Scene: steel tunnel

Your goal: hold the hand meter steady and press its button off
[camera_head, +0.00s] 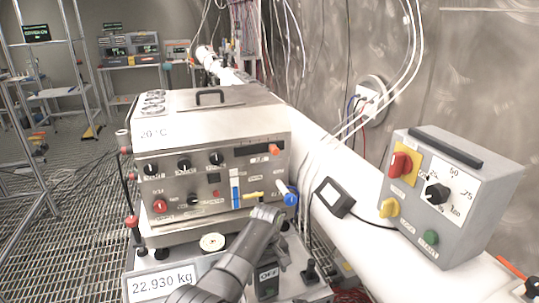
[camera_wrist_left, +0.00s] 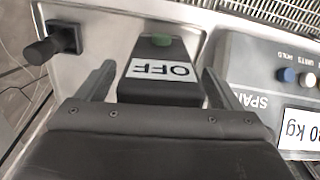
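The hand meter (camera_wrist_left: 150,90) is a dark box with a white panel reading OFF and a green button (camera_wrist_left: 162,40) at its far end. It also shows in the head view (camera_head: 267,284), partly hidden by my left arm. My left gripper (camera_wrist_left: 157,72) is open, with one finger on each side of the meter. A gap shows at the left finger; the right finger is close, and contact cannot be told. In the head view my left gripper (camera_head: 268,258) is above the meter at the bottom middle. My right gripper is not in view.
A black knob (camera_head: 310,271) stands right of the meter. The scale display (camera_head: 160,284) reads 22.930 kg at left. A steel instrument box (camera_head: 210,135) stands behind. A grey control box (camera_head: 455,215) with a red knob sits on the white pipe at right.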

